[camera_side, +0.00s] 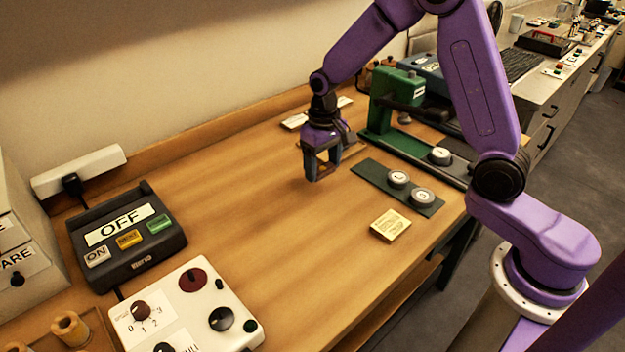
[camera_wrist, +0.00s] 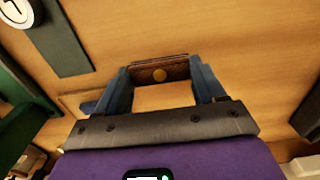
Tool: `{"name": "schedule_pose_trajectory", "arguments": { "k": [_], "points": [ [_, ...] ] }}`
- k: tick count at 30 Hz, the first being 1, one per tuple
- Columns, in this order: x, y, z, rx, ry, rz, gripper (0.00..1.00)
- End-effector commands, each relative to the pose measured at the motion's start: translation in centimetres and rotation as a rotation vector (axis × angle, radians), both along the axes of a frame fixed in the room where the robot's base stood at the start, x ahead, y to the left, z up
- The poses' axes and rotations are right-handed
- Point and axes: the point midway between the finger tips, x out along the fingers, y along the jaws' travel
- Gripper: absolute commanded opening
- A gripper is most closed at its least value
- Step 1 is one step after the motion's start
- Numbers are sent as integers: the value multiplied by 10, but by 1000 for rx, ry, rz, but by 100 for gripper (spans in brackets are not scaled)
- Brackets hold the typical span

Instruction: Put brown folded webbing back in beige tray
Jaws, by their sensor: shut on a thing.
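In the side view my gripper (camera_side: 318,174) points down over the middle of the table, apparently a little above the wood. The webbing is hard to make out there. A flat beige shape (camera_wrist: 73,102), perhaps the beige tray, lies left of the fingers in the wrist view, partly hidden by my gripper.
A green press (camera_side: 379,108) stands behind and right of my gripper. A dark green mat (camera_side: 368,172) holds round weights. A yellowish square (camera_side: 390,224) lies near the front edge. The OFF box (camera_side: 126,232) and white control panel (camera_side: 187,312) stand left. The middle wood is clear.

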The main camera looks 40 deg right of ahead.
Motion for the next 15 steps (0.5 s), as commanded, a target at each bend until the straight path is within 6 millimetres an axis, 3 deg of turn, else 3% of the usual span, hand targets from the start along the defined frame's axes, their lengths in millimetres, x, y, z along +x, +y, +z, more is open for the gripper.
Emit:
{"name": "schedule_pose_trajectory", "arguments": {
  "k": [6, 15],
  "points": [
    [20, 2, -24, 0, 0, 0, 35],
    [29, 4, -46, -1, 3, 0, 35]
  ]
}}
